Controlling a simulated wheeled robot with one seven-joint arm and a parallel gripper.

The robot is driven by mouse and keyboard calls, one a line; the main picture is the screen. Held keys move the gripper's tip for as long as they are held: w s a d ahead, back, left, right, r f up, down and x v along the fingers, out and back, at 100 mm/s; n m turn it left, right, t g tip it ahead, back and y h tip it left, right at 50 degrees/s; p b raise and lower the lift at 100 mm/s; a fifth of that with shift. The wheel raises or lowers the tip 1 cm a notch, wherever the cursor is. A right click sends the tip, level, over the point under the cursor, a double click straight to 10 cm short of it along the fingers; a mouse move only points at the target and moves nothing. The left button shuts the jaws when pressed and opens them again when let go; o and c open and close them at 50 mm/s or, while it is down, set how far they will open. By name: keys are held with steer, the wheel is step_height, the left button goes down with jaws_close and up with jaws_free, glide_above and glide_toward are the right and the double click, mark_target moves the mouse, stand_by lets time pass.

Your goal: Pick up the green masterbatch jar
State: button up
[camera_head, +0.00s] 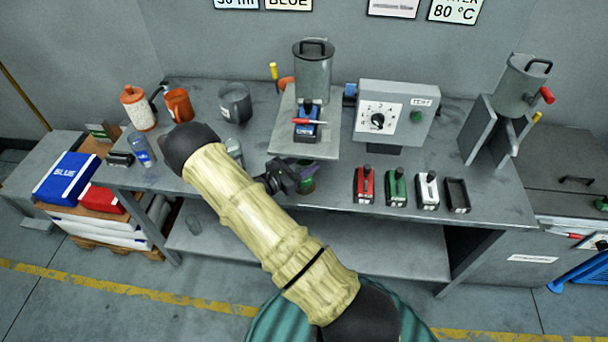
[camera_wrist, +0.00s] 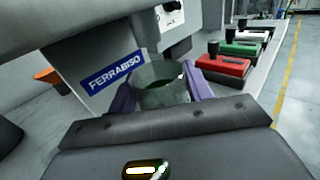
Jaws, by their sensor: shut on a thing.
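The green masterbatch jar (camera_wrist: 160,92) is a small, dark green, open-topped round jar. In the wrist view it sits between the two purple fingers of my gripper (camera_wrist: 165,98), which are shut on it. In the head view the jar (camera_head: 308,186) shows only in part beside the dark wrist, at the bench's front edge below the grey stand. I cannot tell whether the jar's base touches the bench.
The grey stand (camera_head: 325,147) rises right behind the jar; its FERRABISO label (camera_wrist: 113,70) is close in the wrist view. Red (camera_head: 364,186), green (camera_head: 397,189) and white (camera_head: 428,191) blocks stand to the right. A grey control box (camera_head: 425,100) stands behind them.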

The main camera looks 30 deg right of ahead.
steer(key=shift+c, duration=0.3)
steer(key=shift+r, duration=0.45)
steer(key=shift+a+r+b, duration=0.25)
steer(key=shift+a+b, duration=0.05)
steer(key=shift+b, duration=0.05)
steer(key=s+a+b, duration=0.3)
steer(key=a, duration=1.4)
steer(key=shift+s, duration=0.2)
